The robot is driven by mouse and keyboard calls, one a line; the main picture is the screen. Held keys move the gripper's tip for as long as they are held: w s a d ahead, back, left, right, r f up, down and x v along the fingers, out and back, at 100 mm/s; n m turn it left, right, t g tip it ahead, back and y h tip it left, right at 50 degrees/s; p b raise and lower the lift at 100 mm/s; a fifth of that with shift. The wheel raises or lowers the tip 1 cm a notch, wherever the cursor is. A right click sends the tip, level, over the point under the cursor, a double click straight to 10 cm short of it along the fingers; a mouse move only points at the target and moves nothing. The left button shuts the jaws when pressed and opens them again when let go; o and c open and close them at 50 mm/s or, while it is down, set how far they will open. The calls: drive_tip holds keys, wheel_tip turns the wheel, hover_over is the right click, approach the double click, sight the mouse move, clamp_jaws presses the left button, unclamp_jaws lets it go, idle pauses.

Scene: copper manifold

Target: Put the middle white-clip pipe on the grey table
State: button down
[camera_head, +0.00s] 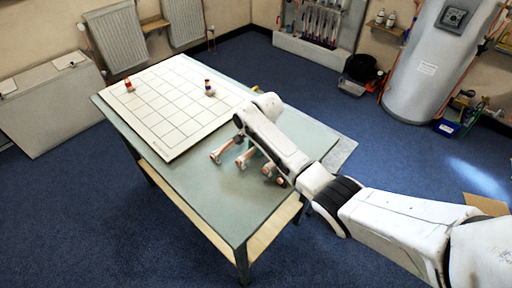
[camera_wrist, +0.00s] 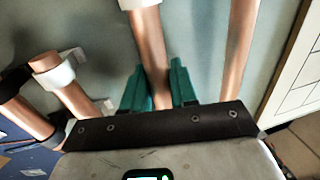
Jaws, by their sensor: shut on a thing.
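In the wrist view, my gripper (camera_wrist: 156,84) has its teal fingers closed on both sides of a copper pipe (camera_wrist: 150,42). This pipe has a white clip at the top edge of the view and sits between other pipes. To its left is another copper pipe with a white clip (camera_wrist: 52,74); to its right is a bare-looking copper pipe (camera_wrist: 240,50). In the head view, the grey-green table (camera_head: 215,200) carries several copper pipe ends (camera_head: 243,160) beside and below my arm. My fingers are hidden there, and I cannot tell whether the held pipe touches the table.
A pipe with a black clip (camera_wrist: 12,84) is at the far left of the wrist view. A white gridded board (camera_head: 175,110) covers the table's back left, with two small coloured fittings (camera_head: 128,85) (camera_head: 209,89) on it. The table's front part is bare.

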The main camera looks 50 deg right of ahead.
drive_tip(key=shift+f, duration=0.2)
drive_tip(key=c, duration=0.9)
unclamp_jaws()
